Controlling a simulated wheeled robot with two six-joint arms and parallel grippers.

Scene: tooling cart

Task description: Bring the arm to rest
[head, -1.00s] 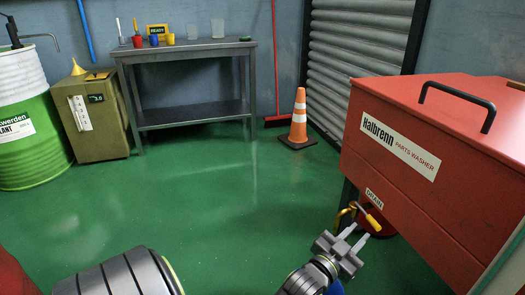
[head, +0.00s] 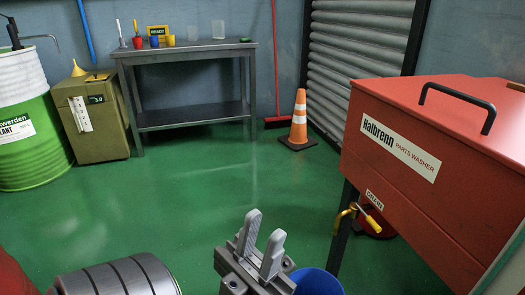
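My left gripper (head: 264,226) is low in the middle of the head view, with its two grey fingers pointing up and apart. It is open, and nothing shows between the fingers. It stands to the left of the red parts washer (head: 390,175) and clear of its brass drain tap (head: 345,215) with the yellow handle (head: 372,221). A blue bucket (head: 318,282) shows at the bottom edge just right of the gripper, partly hidden by it. My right gripper is not in view.
A grey workbench (head: 190,50) with small coloured cups stands at the back wall. An orange cone (head: 299,120) stands by the shutter. A green and white drum (head: 35,150) and an olive cabinet (head: 105,130) are at left. The green floor between is clear.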

